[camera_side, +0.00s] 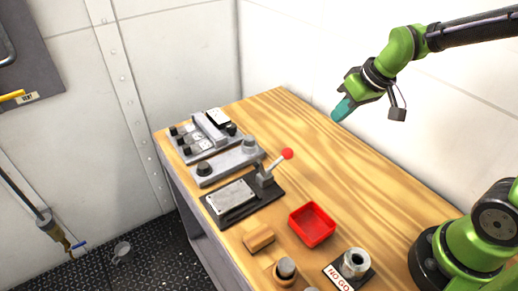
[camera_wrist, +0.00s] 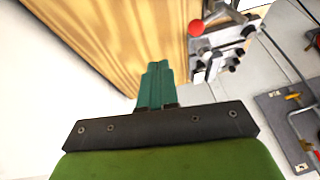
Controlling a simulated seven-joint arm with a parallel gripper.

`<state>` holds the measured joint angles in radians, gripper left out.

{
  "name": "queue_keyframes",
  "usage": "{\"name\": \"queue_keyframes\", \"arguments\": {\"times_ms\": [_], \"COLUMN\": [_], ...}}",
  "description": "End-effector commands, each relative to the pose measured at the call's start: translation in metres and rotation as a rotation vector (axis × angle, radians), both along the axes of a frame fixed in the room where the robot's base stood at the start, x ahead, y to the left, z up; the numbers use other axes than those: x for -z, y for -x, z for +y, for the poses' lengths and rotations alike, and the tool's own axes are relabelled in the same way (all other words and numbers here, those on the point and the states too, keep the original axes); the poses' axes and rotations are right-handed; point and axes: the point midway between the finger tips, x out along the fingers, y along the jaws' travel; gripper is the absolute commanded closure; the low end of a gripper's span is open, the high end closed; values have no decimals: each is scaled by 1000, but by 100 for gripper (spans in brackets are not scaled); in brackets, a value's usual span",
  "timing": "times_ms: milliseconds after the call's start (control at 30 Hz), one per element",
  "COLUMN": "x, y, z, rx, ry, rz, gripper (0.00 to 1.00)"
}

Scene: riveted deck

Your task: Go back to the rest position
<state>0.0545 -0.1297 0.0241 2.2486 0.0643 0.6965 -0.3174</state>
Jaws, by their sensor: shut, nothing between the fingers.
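My gripper (camera_side: 343,109) has teal fingers and hangs in the air above the back part of the wooden table (camera_side: 345,172), near the white wall. In the wrist view the fingers (camera_wrist: 156,68) are together and nothing shows between them. The gripper is well apart from everything on the table. My arm reaches in from the upper right.
A lever with a red knob (camera_side: 287,154) rises from a dark plate. Grey control blocks (camera_side: 228,164) stand beyond it. A red tray (camera_side: 312,225), a wooden block (camera_side: 258,239) and a metal ring gauge (camera_side: 355,263) lie toward the front. The table's back right is clear.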

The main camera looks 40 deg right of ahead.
Motion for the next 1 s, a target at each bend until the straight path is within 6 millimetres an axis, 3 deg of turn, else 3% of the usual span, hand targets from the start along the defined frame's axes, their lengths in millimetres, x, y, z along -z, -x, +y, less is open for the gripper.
{"name": "queue_keyframes", "arguments": {"times_ms": [67, 300, 500, 667, 1000], "x": [1, -32, -53, -64, -64], "y": [17, 75, 109, 116, 116], "z": [2, 10, 15, 16, 16], "rx": [64, 220, 263, 251, 251], "ry": [-36, -138, -192, -198, -199], "rz": [36, -7, -89, -142, -143], "gripper": [100, 100, 100, 100, 100]}}
